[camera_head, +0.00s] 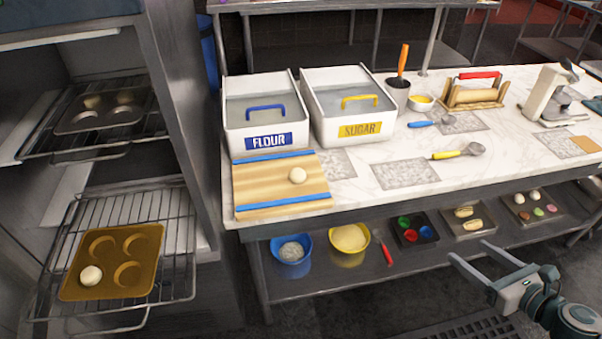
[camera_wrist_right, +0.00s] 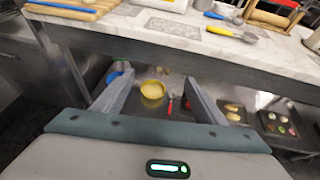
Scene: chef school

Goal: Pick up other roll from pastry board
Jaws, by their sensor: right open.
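A pale round roll (camera_head: 298,175) sits on the right part of the wooden pastry board (camera_head: 262,192), which has blue strips along two edges. Another pale roll (camera_head: 91,275) lies in a cup of the golden muffin tin (camera_head: 141,280) on the lower oven rack at the left. My right gripper (camera_head: 480,257) is open and empty in front of the table's lower shelf, well right of and below the board. In the right wrist view its two fingers (camera_wrist_right: 150,95) stand apart with nothing between them, and the board's corner (camera_wrist_right: 80,8) shows at the top left. My left gripper is not in view.
White flour (camera_head: 262,110) and sugar (camera_head: 347,105) bins stand behind the board. A yellow-handled scoop (camera_head: 458,152) lies on the marble top to its right. A dark tin (camera_head: 102,110) sits on the upper rack. Bowls (camera_head: 291,250) and trays (camera_head: 415,229) fill the lower shelf.

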